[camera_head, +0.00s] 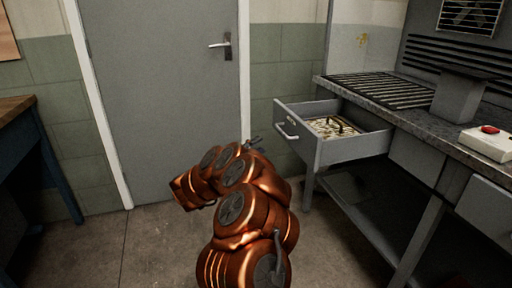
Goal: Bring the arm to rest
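My arm (245,205) is copper-coloured and folded up in the lower middle of the head view. My gripper (253,143) shows only as a small dark part behind the upper arm links, near the front of the open drawer. Most of it is hidden by the arm, so its fingers cannot be made out. I cannot see whether it holds anything.
A grey workbench (376,106) stands at the right with an open drawer (345,150) holding a light patterned item with a dark handle (340,126). A white box with a red button (489,142) sits on the bench. A closed grey door (160,90) is behind. Floor at left is clear.

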